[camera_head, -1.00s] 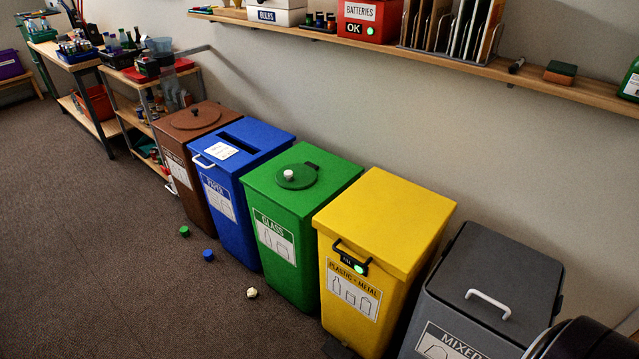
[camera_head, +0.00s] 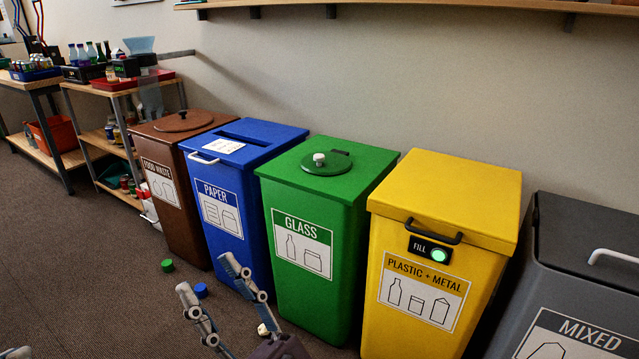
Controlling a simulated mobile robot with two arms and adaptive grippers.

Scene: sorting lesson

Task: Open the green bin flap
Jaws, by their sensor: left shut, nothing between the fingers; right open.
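The green glass bin (camera_head: 338,262) stands between the blue and yellow bins. Its round green flap (camera_head: 327,163) lies flat on the lid, with a white knob (camera_head: 319,159) and a dark fitting at the back edge. My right gripper (camera_head: 205,274) is at the bottom, low in front of the blue and green bins. Its two fingers are spread and empty, apart from the flap. Only a small tip of my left gripper (camera_head: 16,353) shows in the bottom left corner. It is shut, far from the green bin.
Brown (camera_head: 184,199), blue (camera_head: 252,226), yellow (camera_head: 445,212) and grey (camera_head: 590,290) bins stand along the wall. Green (camera_head: 167,265) and blue (camera_head: 201,290) caps lie on the floor. A shelf (camera_head: 400,5) runs above. The left floor is mostly clear.

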